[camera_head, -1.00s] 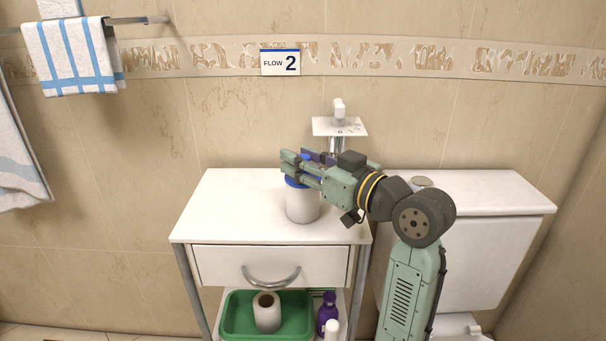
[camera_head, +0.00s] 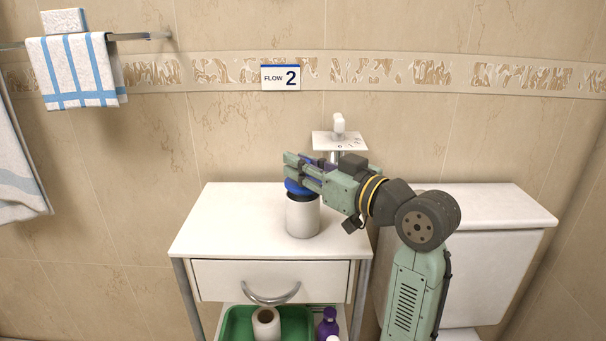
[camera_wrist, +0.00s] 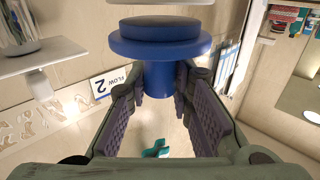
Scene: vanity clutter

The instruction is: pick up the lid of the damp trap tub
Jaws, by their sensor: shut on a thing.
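The damp trap tub (camera_head: 302,217) is a white cylinder standing upright on the white cabinet top. Its blue lid (camera_head: 296,187) is just above it, with a dark band showing between lid and tub. In the wrist view the lid (camera_wrist: 160,42) is a wide blue disc with a narrower blue knob (camera_wrist: 158,85). My gripper (camera_head: 297,165) is shut on this knob, over the tub; its two purple-padded fingers (camera_wrist: 158,92) flank the knob in the wrist view. Part of the lid is hidden behind the fingers in the head view.
A small white shelf (camera_head: 341,142) with a white item stands behind my gripper. The cabinet top (camera_head: 235,222) is clear left of the tub. Below are a green tray (camera_head: 238,324), a paper roll (camera_head: 266,323) and a purple bottle (camera_head: 328,322). A white cistern (camera_head: 490,207) stands right.

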